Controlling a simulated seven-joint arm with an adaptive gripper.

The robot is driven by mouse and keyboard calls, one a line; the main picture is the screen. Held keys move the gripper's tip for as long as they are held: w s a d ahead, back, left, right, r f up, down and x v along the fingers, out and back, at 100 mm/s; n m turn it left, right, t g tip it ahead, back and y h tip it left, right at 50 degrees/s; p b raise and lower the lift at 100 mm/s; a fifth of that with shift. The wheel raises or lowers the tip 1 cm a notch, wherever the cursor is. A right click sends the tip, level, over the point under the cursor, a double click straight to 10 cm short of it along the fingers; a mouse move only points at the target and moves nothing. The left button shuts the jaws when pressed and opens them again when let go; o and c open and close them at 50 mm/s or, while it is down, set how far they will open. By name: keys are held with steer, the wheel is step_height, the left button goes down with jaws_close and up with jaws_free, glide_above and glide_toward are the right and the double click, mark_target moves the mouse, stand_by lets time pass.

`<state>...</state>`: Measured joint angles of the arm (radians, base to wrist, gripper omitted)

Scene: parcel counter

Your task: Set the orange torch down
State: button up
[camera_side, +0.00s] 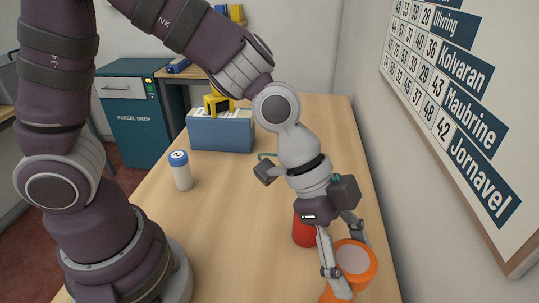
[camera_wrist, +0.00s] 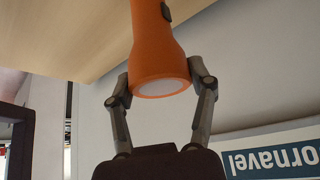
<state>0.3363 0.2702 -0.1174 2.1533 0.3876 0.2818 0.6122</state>
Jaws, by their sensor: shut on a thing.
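The orange torch (camera_side: 358,262) is at the near right of the side view, its pale round lens end facing up and toward the camera. My gripper (camera_side: 347,259) is shut on it, with one finger on each side of the wide head. In the wrist view the torch (camera_wrist: 158,45) runs up out of the picture from between the two fingertips (camera_wrist: 160,85), and a dark switch shows on its body. Its lower end is cut off in the side view. I cannot tell whether it touches the table.
A red object (camera_side: 303,231) stands behind my gripper, partly hidden. A white bottle with a blue lid (camera_side: 180,172) stands left on the wooden table (camera_side: 235,225). A blue box (camera_side: 222,134) with a yellow item sits further back. The wall with its name board (camera_side: 455,110) is close on the right. The table middle is clear.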

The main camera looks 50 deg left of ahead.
steer(key=shift+f, duration=0.25)
steer(key=o, duration=1.2)
steer(key=shift+r, duration=0.2)
steer(key=v, duration=1.2)
steer(key=s+a+n+t+y, duration=0.1)
steer(key=a+n+y, duration=0.1)
steer(key=a+n, duration=0.2)
steer(key=s+a+f+n+t+y, duration=0.1)
steer(key=a+n+y, duration=0.1)
steer(key=a+n, duration=0.3)
steer(key=s+a+n+t+y, duration=0.1)
steer(key=a+n+y, duration=0.1)
steer(key=a+n, duration=0.3)
steer(key=shift+f+t, duration=0.3)
steer(key=shift+f, duration=0.1)
